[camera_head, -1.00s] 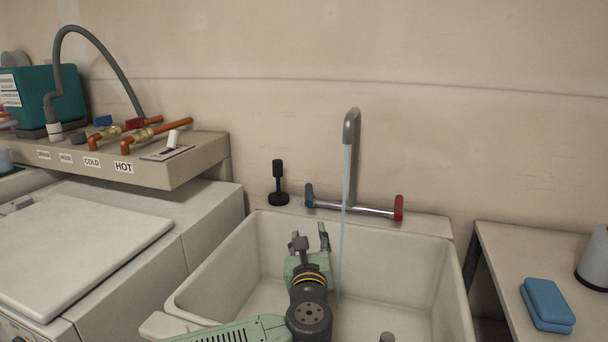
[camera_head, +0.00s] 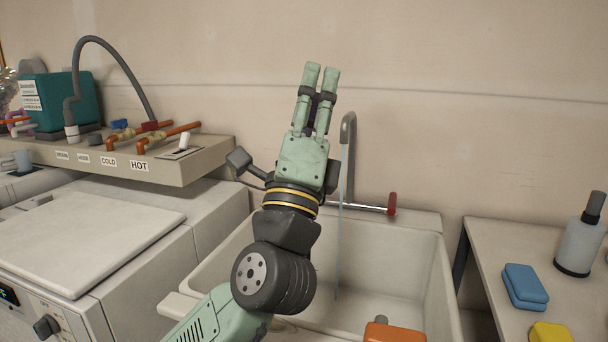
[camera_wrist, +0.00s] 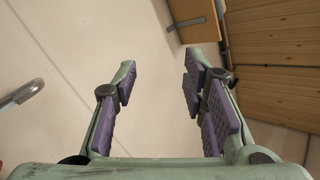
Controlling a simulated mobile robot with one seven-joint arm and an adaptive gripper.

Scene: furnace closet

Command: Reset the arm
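My gripper (camera_head: 322,68) is raised in the head view, above the sink and in front of the back wall. Its two green fingers point upward and hold nothing. In the wrist view, a wide gap lies between the purple-padded fingers of my gripper (camera_wrist: 158,85). My arm bends up from the bottom of the head view and hides part of the sink's left side and the tap's left end.
Water runs from the grey tap (camera_head: 348,135) into the white sink (camera_head: 395,260), close right of my arm. An orange object (camera_head: 392,333) shows at the sink's front. A blue sponge (camera_head: 524,286), yellow item (camera_head: 551,332) and bottle (camera_head: 580,245) stand right. A washer (camera_head: 90,235) is left.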

